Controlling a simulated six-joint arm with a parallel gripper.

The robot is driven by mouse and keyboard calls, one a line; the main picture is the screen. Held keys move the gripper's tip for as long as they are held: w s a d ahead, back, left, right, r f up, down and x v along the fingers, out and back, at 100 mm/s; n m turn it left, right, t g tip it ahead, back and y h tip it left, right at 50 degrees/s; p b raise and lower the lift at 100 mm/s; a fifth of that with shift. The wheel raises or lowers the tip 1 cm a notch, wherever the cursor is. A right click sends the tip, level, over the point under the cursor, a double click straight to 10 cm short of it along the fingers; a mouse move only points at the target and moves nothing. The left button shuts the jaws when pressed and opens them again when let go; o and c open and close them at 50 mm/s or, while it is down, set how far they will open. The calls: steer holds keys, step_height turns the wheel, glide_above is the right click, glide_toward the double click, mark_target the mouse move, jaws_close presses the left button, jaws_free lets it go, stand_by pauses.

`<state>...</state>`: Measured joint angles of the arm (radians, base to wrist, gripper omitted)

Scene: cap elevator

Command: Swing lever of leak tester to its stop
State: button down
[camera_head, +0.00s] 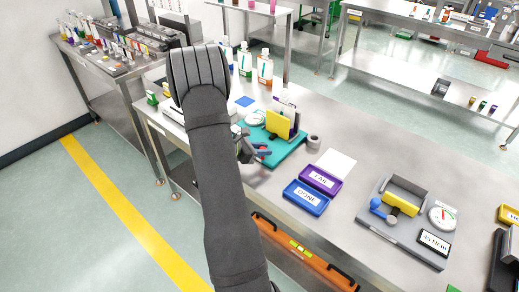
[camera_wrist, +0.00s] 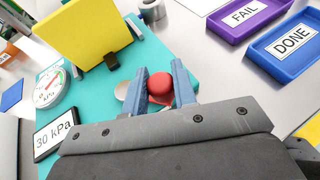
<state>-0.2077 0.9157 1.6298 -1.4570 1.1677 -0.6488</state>
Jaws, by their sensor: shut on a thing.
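The leak tester has a teal base (camera_head: 292,152), which also shows in the wrist view (camera_wrist: 95,108). A yellow block (camera_head: 279,124) stands upright on it, large in the wrist view (camera_wrist: 83,30). Its lever ends in a red knob (camera_wrist: 160,85), seen small in the head view (camera_head: 264,153). My gripper (camera_wrist: 160,90) has its blue fingers on either side of the red knob and is shut on it. The lever's arm and pivot are mostly hidden by the fingers. A round gauge (camera_wrist: 50,88) and a "30 kPa" plate (camera_wrist: 58,131) sit at the left of the base.
A purple FAIL tray (camera_head: 321,180) and a blue DONE tray (camera_head: 306,197) lie to the right of the tester. A second tester, with a grey base (camera_head: 385,228) and a blue knob (camera_head: 376,204), is farther right. A small grey cylinder (camera_head: 314,142) stands close by.

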steer(key=d+n+t, duration=0.1)
steer(key=n+t+y, duration=0.1)
steer(key=shift+d+n+t, duration=0.35)
steer(key=shift+n+t, duration=0.05)
steer(key=n+t+y, duration=0.1)
steer(key=d+n+t+y, duration=0.1)
steer(key=shift+w+d+n+t+y, duration=0.25)
steer(key=shift+d+n+t+y, duration=0.05)
steer(key=shift+n, duration=0.1)
steer(key=shift+w+d+n+t+y, duration=0.25)
steer(key=shift+d+n+t+y, duration=0.15)
steer(key=shift+n+y, duration=0.3)
steer(key=shift+w+d+n+t+y, duration=0.25)
steer(key=shift+n+t+y, duration=0.25)
steer(key=shift+n+y, duration=0.2)
steer(key=shift+w+d+n+t+y, duration=0.15)
steer(key=shift+w+n+t+y, duration=0.05)
steer(key=shift+n+t+y, duration=0.25)
steer(key=shift+w+r, duration=0.1)
steer(key=c, duration=1.2)
jaws_free()
steer(key=shift+o, duration=0.2)
steer(key=v, duration=1.7)
steer(key=shift+s+r, duration=0.2)
steer(key=shift+s, duration=0.05)
